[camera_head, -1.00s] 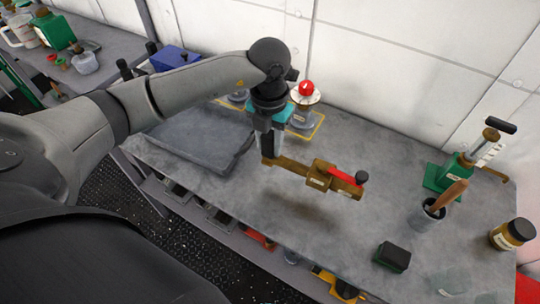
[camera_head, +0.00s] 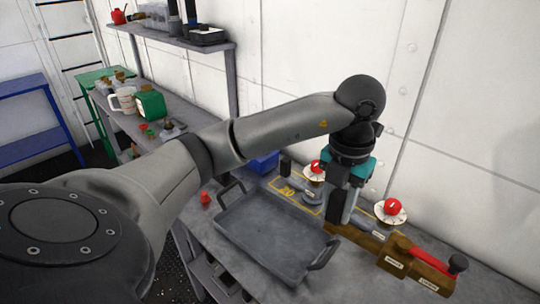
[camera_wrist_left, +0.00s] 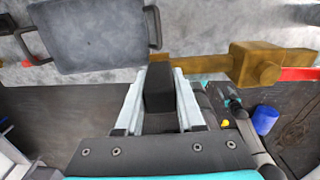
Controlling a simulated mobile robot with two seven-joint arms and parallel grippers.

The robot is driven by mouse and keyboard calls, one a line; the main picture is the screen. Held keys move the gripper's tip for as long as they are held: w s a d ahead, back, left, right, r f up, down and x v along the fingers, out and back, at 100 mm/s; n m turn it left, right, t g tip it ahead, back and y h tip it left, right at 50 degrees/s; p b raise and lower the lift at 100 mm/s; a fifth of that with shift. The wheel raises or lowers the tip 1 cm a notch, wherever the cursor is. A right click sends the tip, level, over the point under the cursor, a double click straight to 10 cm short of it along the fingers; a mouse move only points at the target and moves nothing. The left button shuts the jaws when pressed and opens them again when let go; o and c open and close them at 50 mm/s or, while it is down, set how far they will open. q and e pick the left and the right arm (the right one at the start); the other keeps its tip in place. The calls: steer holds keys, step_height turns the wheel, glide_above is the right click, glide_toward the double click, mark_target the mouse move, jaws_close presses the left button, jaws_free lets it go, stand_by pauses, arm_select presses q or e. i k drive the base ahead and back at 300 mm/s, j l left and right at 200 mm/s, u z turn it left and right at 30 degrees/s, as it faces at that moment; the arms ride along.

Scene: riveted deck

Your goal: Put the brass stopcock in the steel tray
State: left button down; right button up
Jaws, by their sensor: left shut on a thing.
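The brass stopcock (camera_head: 398,258) is a brown-gold valve with a long pipe, a red lever and a black knob. My left gripper (camera_head: 338,226) is shut on its pipe end, and the body sticks out to the right. In the left wrist view the stopcock (camera_wrist_left: 255,66) also extends to the right from the fingers (camera_wrist_left: 160,75). The grey steel tray (camera_head: 270,240) has two dark handles and looks empty. It lies left of the gripper in the head view, and the tray (camera_wrist_left: 92,35) shows at upper left in the wrist view. My right gripper is out of view.
Two red-knobbed gauges (camera_head: 392,210) (camera_head: 315,170) stand behind the gripper near the wall. A blue box (camera_head: 264,162) and a small red item (camera_head: 205,198) lie behind and left of the tray.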

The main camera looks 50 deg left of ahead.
mark_target(272, 232)
steer(key=j+z, duration=0.1)
steer(key=j, duration=0.35)
steer(key=k+j+z, duration=0.15)
steer(key=j, duration=0.35)
steer(key=k+j+z, duration=0.1)
steer(key=j, duration=0.35)
steer(key=k+j+z, duration=0.15)
steer(key=j, duration=0.3)
